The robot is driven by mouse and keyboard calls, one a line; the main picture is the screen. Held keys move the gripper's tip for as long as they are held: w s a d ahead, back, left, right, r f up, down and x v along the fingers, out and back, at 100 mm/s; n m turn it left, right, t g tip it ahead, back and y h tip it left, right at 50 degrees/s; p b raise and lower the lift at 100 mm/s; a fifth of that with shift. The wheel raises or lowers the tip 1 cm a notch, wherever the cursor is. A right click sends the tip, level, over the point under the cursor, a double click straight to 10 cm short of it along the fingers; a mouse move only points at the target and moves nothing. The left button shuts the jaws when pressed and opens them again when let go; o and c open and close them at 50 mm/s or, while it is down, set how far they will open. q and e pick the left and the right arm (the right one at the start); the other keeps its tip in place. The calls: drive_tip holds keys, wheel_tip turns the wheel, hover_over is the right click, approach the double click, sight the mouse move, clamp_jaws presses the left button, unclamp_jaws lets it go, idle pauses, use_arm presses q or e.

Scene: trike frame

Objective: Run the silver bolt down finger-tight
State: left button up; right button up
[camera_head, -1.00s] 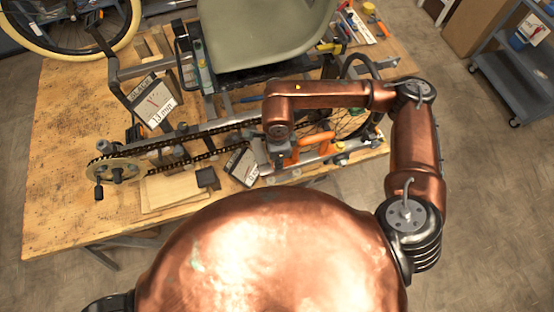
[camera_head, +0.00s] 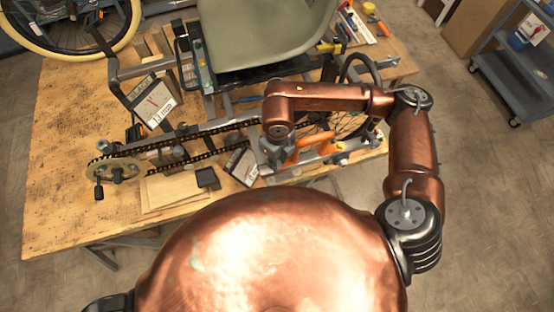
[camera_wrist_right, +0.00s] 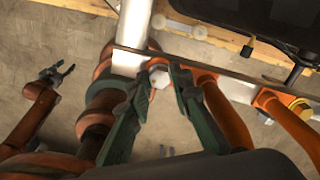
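The silver bolt (camera_wrist_right: 158,76) shows its pale hex head in the right wrist view, on a plate beside a white tube (camera_wrist_right: 133,35). My right gripper (camera_wrist_right: 160,74) has its two green fingertips on either side of the head. Whether both touch it is too small to tell. In the head view my right gripper (camera_head: 277,150) points down at the near right part of the trike frame (camera_head: 210,130), mostly hidden under the wrist. My left gripper (camera_wrist_right: 62,74) shows at the left of the wrist view, jaws apart and empty; it is outside the head view.
Orange levers (camera_wrist_right: 228,115) and a brass-coloured nut (camera_wrist_right: 298,105) lie close right of my right fingers. A chain (camera_head: 215,128), a crank and a green seat (camera_head: 262,35) are on the frame. The wooden table (camera_head: 60,190) is bare at left.

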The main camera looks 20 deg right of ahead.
drive_tip(key=shift+o, duration=0.6)
drive_tip(key=shift+n, duration=1.1)
drive_tip(key=n, duration=0.9)
drive_tip(key=shift+n, duration=0.4)
drive_tip(key=shift+c, duration=0.3)
